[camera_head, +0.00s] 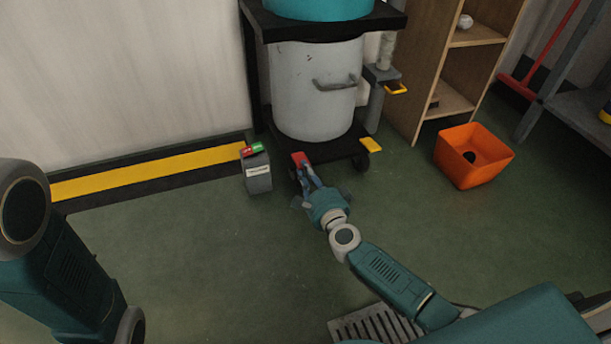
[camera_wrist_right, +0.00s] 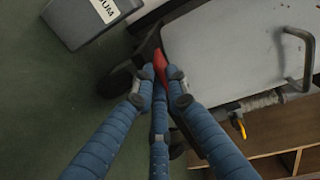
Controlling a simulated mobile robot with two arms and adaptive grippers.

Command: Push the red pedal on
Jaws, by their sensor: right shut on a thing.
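The red pedal (camera_head: 298,158) sits low at the front left of the wheeled black stand under a grey bin. In the right wrist view the red pedal (camera_wrist_right: 160,62) shows as a narrow strip between my blue fingers. My right gripper (camera_head: 304,168) is down near the floor, shut on the red pedal, with its fingertips covering part of it. The fingers also show in the wrist view (camera_wrist_right: 159,82). Whether the pedal is pressed down cannot be told. Of my left arm only links show at the left edge; its gripper is out of view.
A grey box (camera_head: 257,177) with red and green buttons stands just left of the pedal. The grey bin (camera_head: 305,95) is behind it. A yellow pedal (camera_head: 371,145) lies to the right. An orange bin (camera_head: 468,174) stands farther right. Open green floor lies in front.

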